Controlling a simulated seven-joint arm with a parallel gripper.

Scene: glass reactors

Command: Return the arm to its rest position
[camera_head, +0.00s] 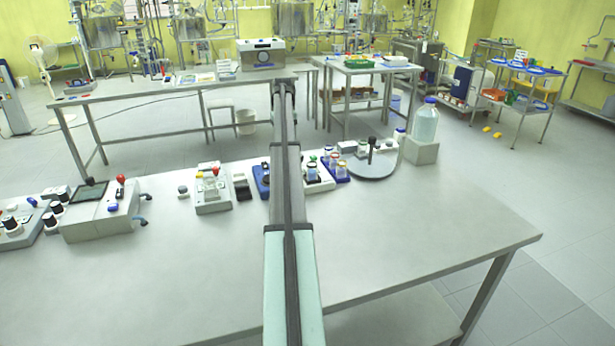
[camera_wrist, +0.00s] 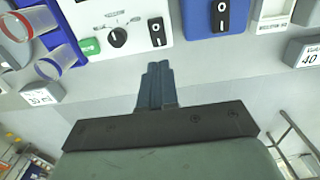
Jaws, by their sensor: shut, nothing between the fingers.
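My gripper (camera_wrist: 158,68) shows in the wrist view with its two blue-grey fingers pressed together and nothing between them. The fingertips are apart from the white panel (camera_wrist: 135,30), which has a black knob, a black switch and a green button. In the head view my arm stretches straight out from the bottom centre over the near table (camera_head: 400,230), above the row of devices. My gripper cannot be made out there; the arm links hide it.
Along the table's far edge stand a blue device (camera_head: 262,180), a grey device with a red knob (camera_head: 213,190), a round grey plate (camera_head: 372,168) and a tall bottle (camera_head: 425,123) on a block. Clear vials (camera_wrist: 45,65) are left of my gripper in the wrist view. The table's front right is bare.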

